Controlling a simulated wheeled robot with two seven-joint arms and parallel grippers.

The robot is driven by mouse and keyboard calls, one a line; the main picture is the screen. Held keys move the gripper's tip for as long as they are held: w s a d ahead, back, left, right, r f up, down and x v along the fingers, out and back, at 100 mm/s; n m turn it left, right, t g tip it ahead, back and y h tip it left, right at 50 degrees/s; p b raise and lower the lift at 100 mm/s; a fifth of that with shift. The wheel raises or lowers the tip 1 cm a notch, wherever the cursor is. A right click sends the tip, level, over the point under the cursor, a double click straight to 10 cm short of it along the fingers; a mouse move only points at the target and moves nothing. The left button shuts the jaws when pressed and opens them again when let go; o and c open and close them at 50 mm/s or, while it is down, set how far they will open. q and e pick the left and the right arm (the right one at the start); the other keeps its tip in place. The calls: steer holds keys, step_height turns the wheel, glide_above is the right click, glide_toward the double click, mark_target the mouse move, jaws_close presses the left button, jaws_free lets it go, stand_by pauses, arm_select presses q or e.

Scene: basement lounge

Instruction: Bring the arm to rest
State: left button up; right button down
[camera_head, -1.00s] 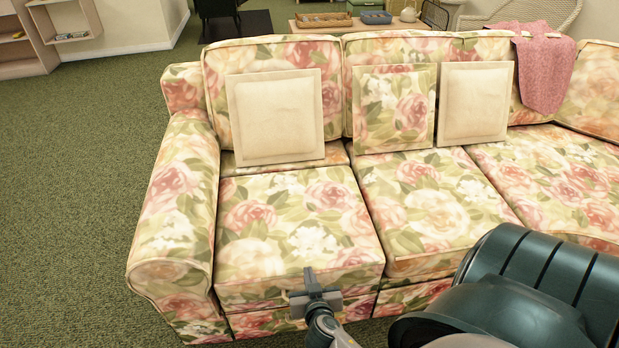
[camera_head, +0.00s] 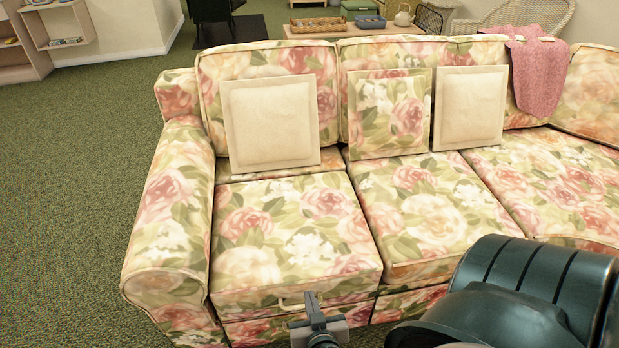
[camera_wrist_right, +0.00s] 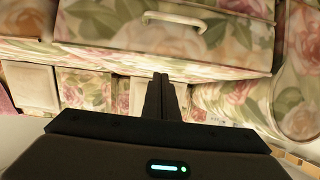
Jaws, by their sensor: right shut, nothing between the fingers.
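My right gripper (camera_head: 313,308) is low in front of the sofa's left seat in the head view. It is shut and empty. In the right wrist view its closed fingers (camera_wrist_right: 162,95) point toward the floral sofa. A pale handle (camera_wrist_right: 175,19) on the front of the seat shows in the wrist view, apart from the fingers. The same handle (camera_head: 290,302) shows partly in the head view, just left of the fingertips. My dark right arm fills the lower right of the head view. My left gripper is not in view.
The floral sofa (camera_head: 290,235) fills the middle and right. Cushions, including a cream one (camera_head: 268,123), lean on its back, and a pink throw (camera_head: 538,75) hangs over it. A table with baskets (camera_head: 315,25) stands behind. Green carpet (camera_head: 80,190) is clear at left.

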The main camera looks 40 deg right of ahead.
arm_select(q)
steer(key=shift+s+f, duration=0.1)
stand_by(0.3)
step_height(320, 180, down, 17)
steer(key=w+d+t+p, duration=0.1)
steer(key=p, duration=1.1)
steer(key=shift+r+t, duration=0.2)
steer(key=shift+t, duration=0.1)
arm_select(e)
steer(key=s+a+f+n+g+y, duration=0.2)
steer(key=s+a+f+n+y, duration=0.2)
steer(key=f, duration=0.5)
steer(key=s+a+f+n+g+y, duration=0.3)
steer(key=s+a+f+n+y, duration=0.1)
steer(key=s+a+f, duration=0.4)
steer(key=shift+f+n, duration=0.4)
steer(key=shift+f, duration=0.55)
